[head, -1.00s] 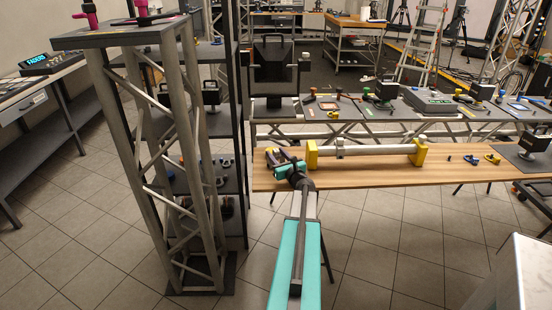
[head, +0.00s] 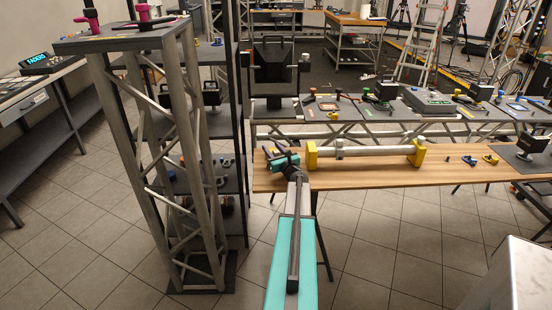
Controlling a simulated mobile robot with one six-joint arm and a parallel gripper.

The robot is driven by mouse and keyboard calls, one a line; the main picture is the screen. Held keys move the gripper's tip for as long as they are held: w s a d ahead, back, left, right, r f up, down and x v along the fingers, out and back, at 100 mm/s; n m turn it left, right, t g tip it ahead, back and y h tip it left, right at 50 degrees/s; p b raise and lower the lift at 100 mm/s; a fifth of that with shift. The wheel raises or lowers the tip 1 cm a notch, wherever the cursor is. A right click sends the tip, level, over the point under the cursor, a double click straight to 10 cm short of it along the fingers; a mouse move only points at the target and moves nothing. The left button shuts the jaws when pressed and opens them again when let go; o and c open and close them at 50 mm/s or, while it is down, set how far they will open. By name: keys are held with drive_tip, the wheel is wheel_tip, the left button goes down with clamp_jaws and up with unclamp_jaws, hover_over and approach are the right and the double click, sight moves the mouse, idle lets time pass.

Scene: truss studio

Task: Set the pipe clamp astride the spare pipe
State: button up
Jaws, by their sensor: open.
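The spare pipe (head: 380,150) is a pale silver tube lying level between two yellow supports, left (head: 311,154) and right (head: 416,152), on the wooden table. A small silver clamp (head: 339,149) with a knob on top sits at the pipe, left of its middle. It looks astride the pipe, but its underside is too small to make out. My gripper (head: 278,154) is open above the table's left end, left of the left yellow support and apart from the clamp. I see nothing between its dark fingers.
The wooden table (head: 370,176) has bare room in front of the pipe. Small blue and yellow clamps (head: 490,159) lie at its right. A grey bench (head: 355,112) with tools runs behind. A truss tower (head: 190,160) with pink-handled clamps on top (head: 142,14) stands at left.

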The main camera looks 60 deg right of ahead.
drive_tip(key=shift+c, duration=0.2)
idle(0.4)
clamp_jaws()
drive_tip(key=shift+r, duration=0.15)
drive_tip(key=shift+r+b, duration=0.35)
drive_tip(key=shift+r, duration=0.4)
wheel_tip(320, 180, up, 2)
drive_tip(key=shift+b, duration=0.3)
drive_tip(key=s+a+r+b, duration=0.1)
drive_tip(key=s+a+b, duration=0.2)
drive_tip(key=s+a, duration=0.6)
drive_tip(key=a, duration=0.3)
drive_tip(key=shift+s+a, duration=0.3)
drive_tip(key=shift+a, duration=0.05)
drive_tip(key=shift+r, duration=0.1)
